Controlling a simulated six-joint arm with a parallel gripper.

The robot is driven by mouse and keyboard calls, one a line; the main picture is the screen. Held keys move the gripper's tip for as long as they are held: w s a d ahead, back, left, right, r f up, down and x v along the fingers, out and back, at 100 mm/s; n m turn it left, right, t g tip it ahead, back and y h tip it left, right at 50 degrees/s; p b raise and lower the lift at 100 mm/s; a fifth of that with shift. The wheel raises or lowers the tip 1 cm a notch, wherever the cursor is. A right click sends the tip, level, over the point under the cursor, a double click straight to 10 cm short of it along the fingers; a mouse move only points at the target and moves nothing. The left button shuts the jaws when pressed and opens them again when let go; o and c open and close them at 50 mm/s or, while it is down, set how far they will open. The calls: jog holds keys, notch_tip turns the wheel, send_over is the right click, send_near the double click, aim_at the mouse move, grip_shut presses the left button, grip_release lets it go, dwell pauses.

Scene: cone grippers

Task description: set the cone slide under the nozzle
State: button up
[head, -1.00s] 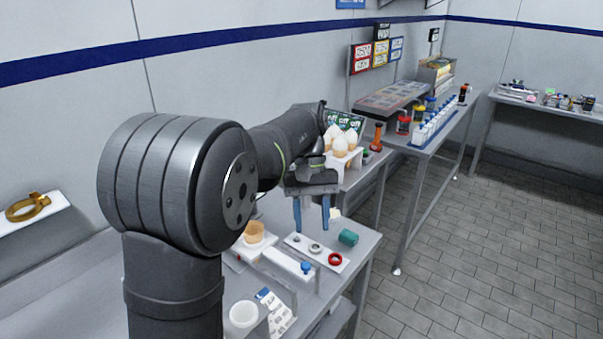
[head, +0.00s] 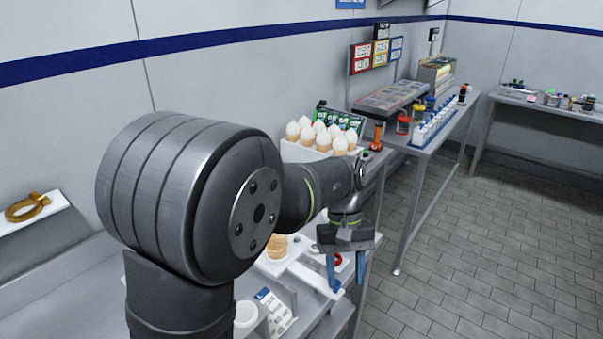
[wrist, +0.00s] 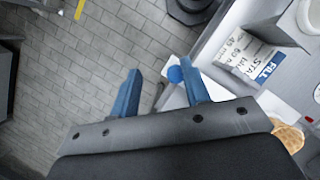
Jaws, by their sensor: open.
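The cone slide (head: 312,277) is a white bar on the bench, with a tan cone (head: 277,246) standing at its far left end. My gripper (head: 346,274) has two blue fingers pointing down over the slide's right end. It is open and empty, and it also shows in the wrist view (wrist: 158,68). In the head view the knob is hidden behind the fingers. I cannot make out the nozzle.
A red ring (head: 337,260) lies behind my gripper. A white cup (head: 246,314) and a FILL START panel (head: 275,308) stand at the front. A white rack (head: 300,152) of several filled cones stands at the back. The floor right of the bench is clear.

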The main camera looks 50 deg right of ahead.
jog(key=v, duration=1.6)
jog(key=w+a+r+n+t+h, duration=0.3)
jog(key=w+a+r+n, duration=0.2)
jog(key=n, duration=0.4)
jog(key=shift+w+a+r, duration=0.3)
jog(key=shift+w, duration=0.45)
jog(key=s+d+f+m+g+y, duration=0.35)
jog(key=d+f+m, duration=0.2)
jog(key=m, duration=0.35)
jog(key=shift+t+h, duration=0.25)
jog(key=shift+h, duration=0.1)
jog(key=x, duration=1.7)
jog(key=shift+s+a+f, duration=0.2)
jog(key=shift+s+f, duration=0.05)
jog(key=shift+s, duration=0.1)
grip_shut()
